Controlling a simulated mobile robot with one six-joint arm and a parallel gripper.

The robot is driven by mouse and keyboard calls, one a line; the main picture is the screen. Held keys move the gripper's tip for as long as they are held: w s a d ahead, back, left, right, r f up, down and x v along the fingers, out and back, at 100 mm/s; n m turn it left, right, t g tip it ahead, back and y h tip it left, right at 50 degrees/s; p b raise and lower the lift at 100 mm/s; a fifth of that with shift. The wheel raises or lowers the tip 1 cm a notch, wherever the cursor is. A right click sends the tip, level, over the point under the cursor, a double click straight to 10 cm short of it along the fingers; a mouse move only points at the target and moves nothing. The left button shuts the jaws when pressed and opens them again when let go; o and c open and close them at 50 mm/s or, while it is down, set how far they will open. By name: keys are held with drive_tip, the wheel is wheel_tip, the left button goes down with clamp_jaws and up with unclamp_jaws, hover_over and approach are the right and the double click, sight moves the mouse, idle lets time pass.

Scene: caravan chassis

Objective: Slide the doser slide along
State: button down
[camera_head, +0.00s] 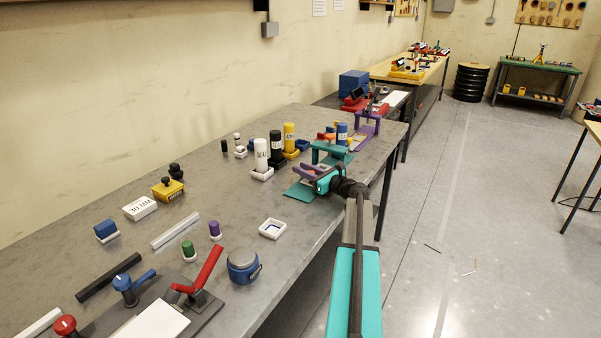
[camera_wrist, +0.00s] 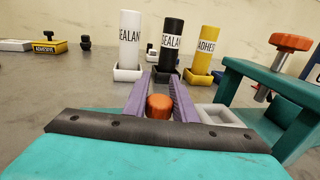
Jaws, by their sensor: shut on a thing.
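My gripper (camera_head: 312,172) reaches over the bench with its purple fingers, which also show in the wrist view (camera_wrist: 160,98). They are shut on a round orange knob (camera_wrist: 159,105), which I take to be the doser slide's knob. The rest of the slide is hidden below my fingers and gripper body. A teal frame (camera_head: 330,152) stands just beyond my gripper, over a teal base plate (camera_head: 299,192). In the wrist view the frame (camera_wrist: 262,77) is to the right of my fingers, with a second orange knob (camera_wrist: 291,42) on top. A pale tray (camera_wrist: 226,114) sits beside the fingers.
White (camera_head: 261,155), black (camera_head: 275,146) and yellow (camera_head: 289,138) cartridges stand in holders behind my gripper. A purple frame (camera_head: 367,118) stands farther along the bench. A small white tray (camera_head: 272,229) lies nearer. The bench (camera_head: 215,185) is bare between the small objects.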

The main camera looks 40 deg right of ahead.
drive_tip(key=d, duration=0.2)
drive_tip(key=w+d, duration=0.1)
drive_tip(key=d, duration=0.3)
drive_tip(key=shift+w, duration=0.25)
drive_tip(key=shift+d+r, duration=0.15)
drive_tip(key=shift+d, duration=0.05)
drive_tip(key=c, duration=1.5)
unclamp_jaws()
drive_tip(key=shift+d, duration=0.1)
drive_tip(key=shift+o, duration=0.2)
drive_tip(key=shift+s, duration=0.45)
drive_tip(key=s, duration=0.6)
drive_tip(key=s+b, duration=0.1)
drive_tip(key=s, duration=0.6)
drive_tip(key=shift+d, duration=0.2)
